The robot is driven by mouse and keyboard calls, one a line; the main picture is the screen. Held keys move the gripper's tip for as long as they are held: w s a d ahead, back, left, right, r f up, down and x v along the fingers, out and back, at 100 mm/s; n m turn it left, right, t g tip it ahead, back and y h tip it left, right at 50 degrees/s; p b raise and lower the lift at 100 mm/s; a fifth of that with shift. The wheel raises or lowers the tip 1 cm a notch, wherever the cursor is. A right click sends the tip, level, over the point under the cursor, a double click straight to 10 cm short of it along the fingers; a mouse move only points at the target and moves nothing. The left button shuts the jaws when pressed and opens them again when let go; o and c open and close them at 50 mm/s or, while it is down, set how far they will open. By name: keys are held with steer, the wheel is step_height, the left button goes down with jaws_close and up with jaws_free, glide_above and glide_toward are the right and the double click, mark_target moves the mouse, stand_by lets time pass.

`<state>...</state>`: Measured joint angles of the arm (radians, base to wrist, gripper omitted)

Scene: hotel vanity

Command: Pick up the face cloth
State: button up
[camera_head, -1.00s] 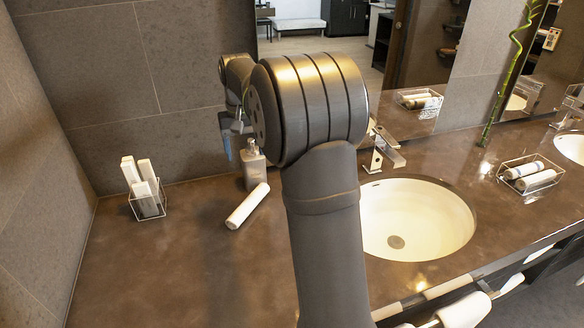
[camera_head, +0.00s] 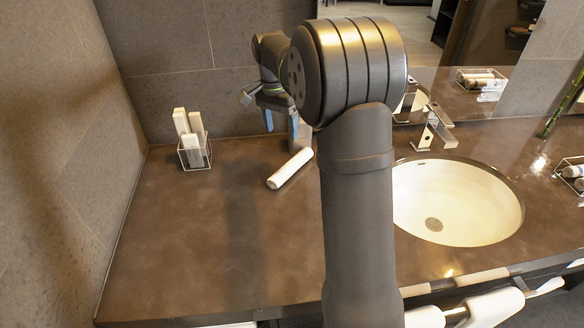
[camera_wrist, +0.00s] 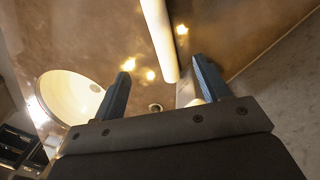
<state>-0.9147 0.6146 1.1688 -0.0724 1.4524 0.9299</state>
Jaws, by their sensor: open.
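A white rolled face cloth (camera_head: 290,168) lies diagonally on the brown counter, left of the sink. It also shows in the wrist view as a long pale roll (camera_wrist: 158,35) at the top, beyond the fingertips. My gripper (camera_head: 281,122) is above the counter near the back wall, behind and a little left of the roll in the picture. Its two blue fingers are spread and empty in the wrist view (camera_wrist: 163,64), apart from the cloth.
A soap dispenser (camera_head: 304,132) stands close behind my gripper, partly hidden by my arm. A wire holder (camera_head: 194,152) with white items stands at the left. The sink (camera_head: 455,203) is to the right, with a tap (camera_head: 436,126) behind it. The counter's front left is clear.

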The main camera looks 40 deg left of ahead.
mark_target(287, 166)
steer(key=f, duration=0.5)
steer(key=d+f, duration=0.1)
steer(key=f, duration=0.8)
steer(key=shift+w+d+f, duration=0.1)
steer(key=shift+d+f, duration=0.25)
steer(key=shift+c, duration=0.2)
steer(key=c, duration=1.1)
steer(key=shift+r, duration=0.15)
